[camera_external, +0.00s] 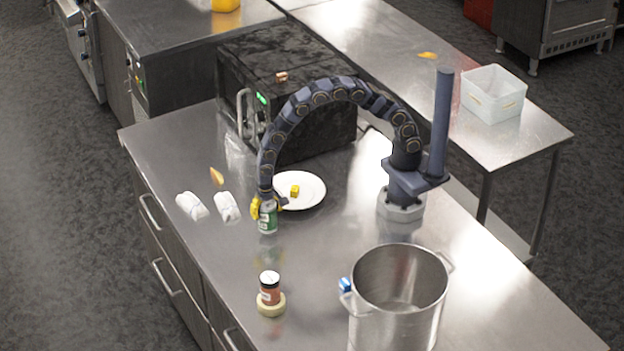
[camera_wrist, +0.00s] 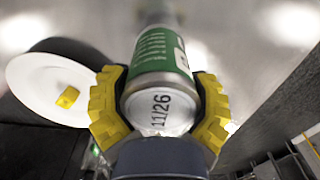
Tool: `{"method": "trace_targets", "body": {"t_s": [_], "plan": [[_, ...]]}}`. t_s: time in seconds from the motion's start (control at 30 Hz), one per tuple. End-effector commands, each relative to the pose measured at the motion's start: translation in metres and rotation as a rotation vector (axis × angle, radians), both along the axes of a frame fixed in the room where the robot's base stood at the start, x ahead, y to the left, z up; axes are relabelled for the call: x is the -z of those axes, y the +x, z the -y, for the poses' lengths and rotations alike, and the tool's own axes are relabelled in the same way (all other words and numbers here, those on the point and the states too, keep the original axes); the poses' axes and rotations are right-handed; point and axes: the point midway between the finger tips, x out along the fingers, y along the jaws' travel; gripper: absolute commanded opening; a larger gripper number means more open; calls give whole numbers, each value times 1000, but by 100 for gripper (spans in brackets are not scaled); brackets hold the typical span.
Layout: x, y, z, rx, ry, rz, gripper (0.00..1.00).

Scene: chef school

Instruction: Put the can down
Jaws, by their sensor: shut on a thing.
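A green and silver can (camera_external: 268,216) is in my gripper (camera_external: 267,207), over the steel counter just in front of the white plate. In the wrist view the can (camera_wrist: 163,57) points away from the camera, with the marking "11/26" on its near end. The yellow fingers of my gripper (camera_wrist: 160,112) are shut around its near end from both sides. The can looks upright in the external view. I cannot tell for sure whether its bottom touches the counter (camera_external: 215,255).
A white plate (camera_external: 312,192) with a yellow cube (camera_external: 295,191) lies right behind the can. Two white wrapped bundles (camera_external: 226,206) lie to the left. A brown jar (camera_external: 270,289) stands on a pale ring nearer the front. A large pot (camera_external: 398,300) stands front right. Bare counter lies between can and jar.

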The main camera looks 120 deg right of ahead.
Motion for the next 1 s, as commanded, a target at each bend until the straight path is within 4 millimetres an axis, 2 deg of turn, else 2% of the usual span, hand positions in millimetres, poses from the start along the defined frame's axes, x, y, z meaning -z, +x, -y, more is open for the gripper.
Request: {"method": "trace_targets", "body": {"t_s": [0.03,0.13,0.5,0.53,0.57,0.6,0.87,1.0], "plan": [[11,-2,-1,0,2,-6,34],[22,-2,-1,0,2,-6,34],[26,-1,-1,0,1,-4,34],[26,-1,-1,0,1,-3,80],[26,-1,-1,0,1,-3,92],[26,-1,-1,0,1,-3,100],[26,-2,-1,0,1,-4,100],[17,-1,0,0,1,-2,100]]}}
